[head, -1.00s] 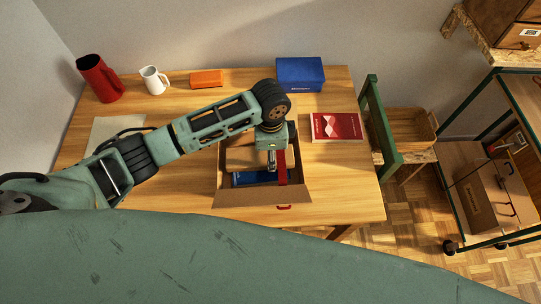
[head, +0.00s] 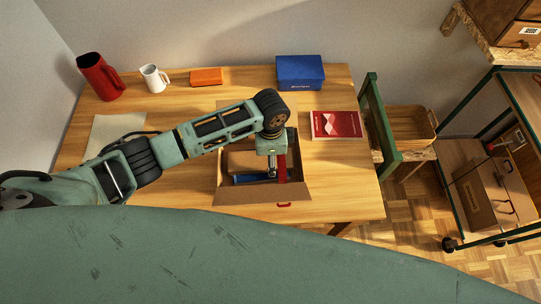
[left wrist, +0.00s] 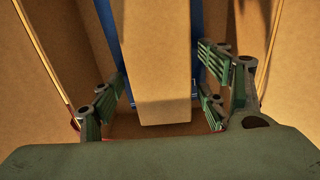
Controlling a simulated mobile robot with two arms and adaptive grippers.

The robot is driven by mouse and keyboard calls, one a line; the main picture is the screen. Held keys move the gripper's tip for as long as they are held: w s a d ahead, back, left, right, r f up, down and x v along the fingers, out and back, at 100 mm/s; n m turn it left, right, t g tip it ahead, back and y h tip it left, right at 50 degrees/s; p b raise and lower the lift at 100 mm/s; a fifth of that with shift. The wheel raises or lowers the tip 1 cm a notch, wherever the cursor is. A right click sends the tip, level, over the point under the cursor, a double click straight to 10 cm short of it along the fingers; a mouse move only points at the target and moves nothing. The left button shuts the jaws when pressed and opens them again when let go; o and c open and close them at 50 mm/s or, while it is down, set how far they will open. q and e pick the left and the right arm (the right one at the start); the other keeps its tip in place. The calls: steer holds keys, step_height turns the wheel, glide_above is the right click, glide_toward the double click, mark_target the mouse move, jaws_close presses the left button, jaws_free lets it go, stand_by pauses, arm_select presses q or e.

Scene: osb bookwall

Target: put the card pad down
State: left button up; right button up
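A brown card-coloured block, which looks like the card pad (left wrist: 160,60), lies between the fingers of my left gripper (left wrist: 165,95) in the left wrist view. The fingers are spread, with a gap on each side of it. In the head view my left gripper (head: 271,173) points down inside an open cardboard box (head: 262,194) on the table. A blue item (head: 250,179) lies in the box, partly covered; it also shows behind the pad in the left wrist view (left wrist: 197,22). My right gripper is out of view.
A red upright item (head: 282,166) stands beside my gripper in the box. On the wooden table (head: 345,185) are a red book (head: 336,125), a blue box (head: 300,73), an orange block (head: 206,76), a white mug (head: 154,79) and a red jug (head: 98,76). A green-framed chair (head: 380,125) stands right.

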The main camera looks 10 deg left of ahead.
arm_select(q)
steer(key=shift+r, duration=0.1)
steer(key=shift+r, duration=0.35)
step_height(320, 180, up, 12)
steer(key=b, duration=0.1)
stand_by(0.6)
